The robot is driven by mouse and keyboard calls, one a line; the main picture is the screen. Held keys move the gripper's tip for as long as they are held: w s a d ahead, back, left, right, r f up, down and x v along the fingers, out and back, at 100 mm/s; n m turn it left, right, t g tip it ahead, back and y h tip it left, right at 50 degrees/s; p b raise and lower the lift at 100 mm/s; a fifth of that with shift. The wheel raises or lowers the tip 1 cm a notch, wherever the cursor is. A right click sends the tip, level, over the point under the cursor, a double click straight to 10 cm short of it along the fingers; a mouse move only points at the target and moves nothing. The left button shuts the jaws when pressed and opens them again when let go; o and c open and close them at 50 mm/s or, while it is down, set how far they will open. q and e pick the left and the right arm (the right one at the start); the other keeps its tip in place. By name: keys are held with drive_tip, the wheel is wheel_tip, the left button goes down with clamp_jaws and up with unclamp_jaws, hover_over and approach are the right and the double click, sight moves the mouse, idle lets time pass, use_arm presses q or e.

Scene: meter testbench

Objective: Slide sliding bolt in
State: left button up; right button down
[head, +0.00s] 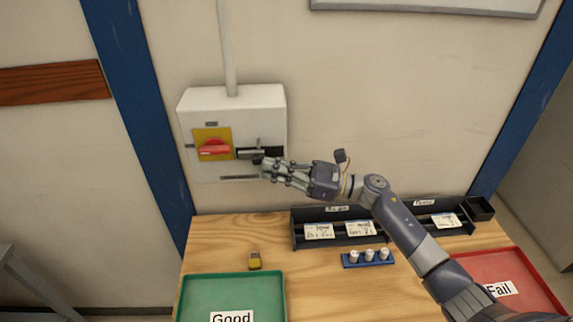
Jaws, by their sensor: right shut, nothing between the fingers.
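A white switch box (235,108) is mounted on the wall above the bench. It has a red rotary handle (214,149) on a yellow plate, and to its right a dark sliding bolt (252,154). My right gripper (262,165) is shut and empty, with its fingertips at the lower right of the bolt. I cannot tell whether the fingertips touch the bolt. The fingers hide part of the box's lower right corner. My left gripper is not in view.
A black rack (299,228) with cards stands against the wall, below my right arm.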

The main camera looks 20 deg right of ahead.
sight(251, 158)
drive_tip(key=shift+w+a+f, duration=0.1)
drive_tip(key=shift+a, duration=0.1)
use_arm(q)
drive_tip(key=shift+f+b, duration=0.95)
drive_tip(key=shift+b, duration=0.1)
use_arm(e)
drive_tip(key=a, duration=0.1)
drive_tip(key=w+a, duration=0.1)
drive_tip(key=a, duration=0.1)
drive_tip(key=shift+a, duration=0.3)
